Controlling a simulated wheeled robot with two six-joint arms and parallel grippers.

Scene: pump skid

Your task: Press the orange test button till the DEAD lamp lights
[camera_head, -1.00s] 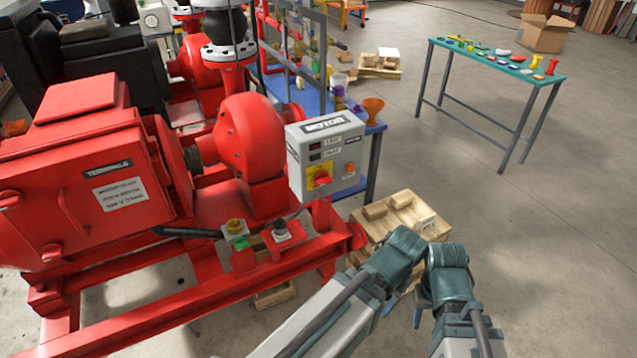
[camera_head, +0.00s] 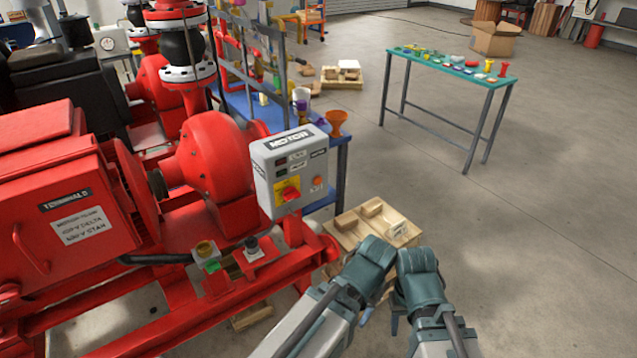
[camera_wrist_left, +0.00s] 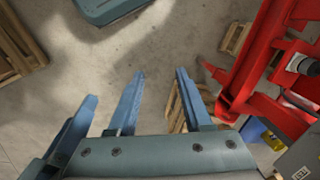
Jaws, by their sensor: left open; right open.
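The grey motor box (camera_head: 292,170) stands tilted slightly in the head view, its front panel facing me. The orange test button (camera_head: 317,182) is at the panel's right, beside a red knob on a yellow plate (camera_head: 289,191). Two small lamp windows (camera_head: 281,167) sit above the knob; their labels are too small to read, and I cannot tell whether either is lit. My right gripper (camera_head: 394,323) hangs below its wrist, right of and below the box, mostly hidden. My left gripper (camera_wrist_left: 160,74) is open and empty over the floor. Neither gripper touches the box.
The red pump skid (camera_head: 75,190) fills the left. A pallet with wooden blocks (camera_head: 410,233) stands on the floor just behind my wrists. A blue bench (camera_head: 341,180) is behind the box. A green-topped table (camera_head: 440,68) stands back right. The floor on the right is clear.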

